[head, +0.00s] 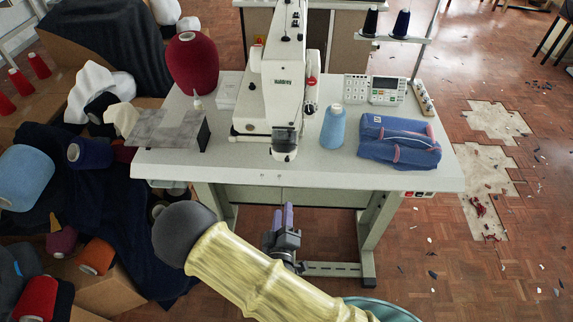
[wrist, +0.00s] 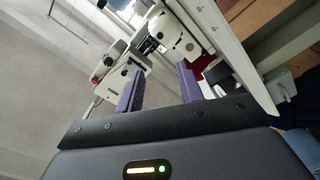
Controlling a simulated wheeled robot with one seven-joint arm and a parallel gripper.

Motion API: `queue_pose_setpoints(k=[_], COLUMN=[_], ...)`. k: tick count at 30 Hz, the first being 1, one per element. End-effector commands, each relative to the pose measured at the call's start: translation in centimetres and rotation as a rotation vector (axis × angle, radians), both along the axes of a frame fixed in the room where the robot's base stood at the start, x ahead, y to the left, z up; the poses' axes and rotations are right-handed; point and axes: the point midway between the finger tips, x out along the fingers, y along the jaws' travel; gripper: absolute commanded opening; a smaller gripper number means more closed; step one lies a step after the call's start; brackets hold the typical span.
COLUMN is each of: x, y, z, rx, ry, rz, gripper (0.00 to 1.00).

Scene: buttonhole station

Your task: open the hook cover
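The white sewing machine (head: 284,88) stands on the white table, its narrow end towards me. A dark part with a white piece below it sits at that front end. I cannot tell the hook cover apart from the rest of the machine. My gripper (head: 283,210) is in front of the table and below its front edge, apart from the machine. In the wrist view my gripper (wrist: 160,72) has its two purple fingers apart with nothing between them. The machine (wrist: 172,32) shows tilted beyond the fingertips.
The table (head: 320,172) has its front edge between my gripper and the machine. A grey plate (head: 167,129) and red cone (head: 192,65) are left. Boxes and cones crowd the left floor.

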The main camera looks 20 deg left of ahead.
Motion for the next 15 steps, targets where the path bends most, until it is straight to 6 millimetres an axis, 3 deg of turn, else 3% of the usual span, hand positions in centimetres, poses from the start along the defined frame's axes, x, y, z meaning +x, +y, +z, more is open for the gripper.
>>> queue_pose_setpoints(k=[8, 15], x=[0.8, 4.2], y=[0.2, 1.0], z=[0.0, 0.2], rx=[0.004, 0.005], ry=[0.002, 0.001], rz=[-0.002, -0.004], gripper=[0.37, 0.37])
